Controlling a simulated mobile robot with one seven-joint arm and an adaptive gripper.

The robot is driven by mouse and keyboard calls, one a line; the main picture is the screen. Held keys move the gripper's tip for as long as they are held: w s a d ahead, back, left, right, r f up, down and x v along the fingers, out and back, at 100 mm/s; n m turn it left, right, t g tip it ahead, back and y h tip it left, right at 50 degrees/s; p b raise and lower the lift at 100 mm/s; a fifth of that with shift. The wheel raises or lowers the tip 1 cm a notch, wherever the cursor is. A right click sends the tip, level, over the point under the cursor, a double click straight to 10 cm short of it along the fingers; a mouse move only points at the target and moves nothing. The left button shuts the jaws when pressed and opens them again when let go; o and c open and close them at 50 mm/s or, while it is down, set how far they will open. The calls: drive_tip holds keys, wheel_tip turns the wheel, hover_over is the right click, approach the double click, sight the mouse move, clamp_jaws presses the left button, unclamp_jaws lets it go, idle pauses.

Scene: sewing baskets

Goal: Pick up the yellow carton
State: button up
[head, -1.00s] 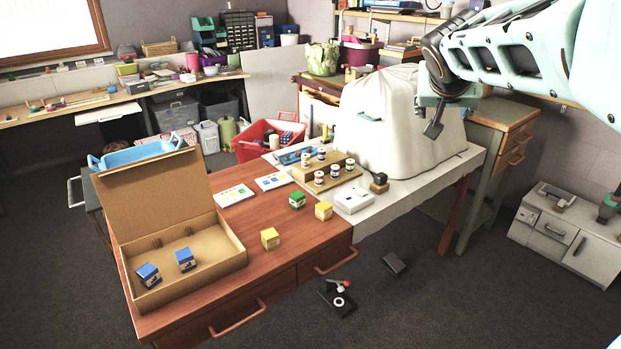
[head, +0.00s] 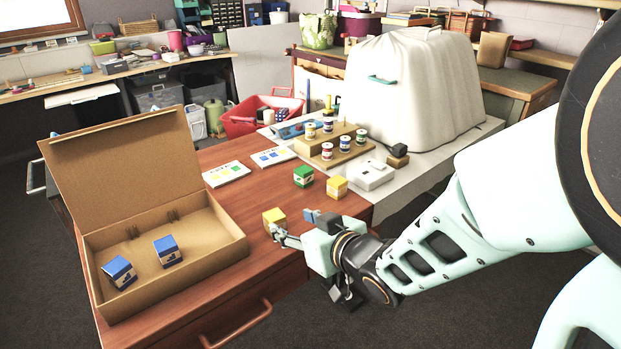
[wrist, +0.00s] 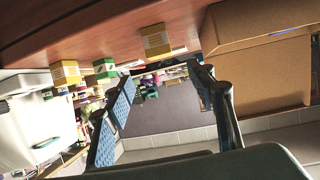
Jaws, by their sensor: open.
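A yellow carton (head: 274,218) sits on the red-brown desk just beyond my gripper (head: 293,226). It also shows in the wrist view (wrist: 156,40), ahead of the spread fingers and slightly above the gap between them (wrist: 165,82). My gripper is open and empty, low by the desk's right-hand edge. One finger appears very near the carton in the head view; I cannot tell whether it touches. A second yellow carton (head: 337,187) stands further back to the right, beside a green carton (head: 303,176).
An open cardboard box (head: 215,262) with two blue cartons (head: 120,272) stands on the left of the desk. Cards (head: 226,174) lie behind. A white device (head: 370,175), small jars on a wooden stand (head: 350,158) and a covered machine (head: 415,85) stand at the back right.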

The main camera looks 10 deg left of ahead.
sight(276, 216)
drive_tip(key=x, duration=0.5)
drive_tip(key=shift+s+a+f+b, duration=0.1)
drive_tip(key=shift+s+f+b, duration=0.1)
drive_tip(key=shift+b, duration=0.2)
drive_tip(key=b+x, duration=0.1)
drive_tip(key=x, duration=0.4)
drive_tip(key=shift+f, duration=0.1)
drive_tip(key=shift+w+a+b, duration=0.15)
drive_tip(key=shift+w+b, duration=0.15)
drive_tip(key=shift+w, duration=0.05)
drive_tip(key=c, duration=1.3)
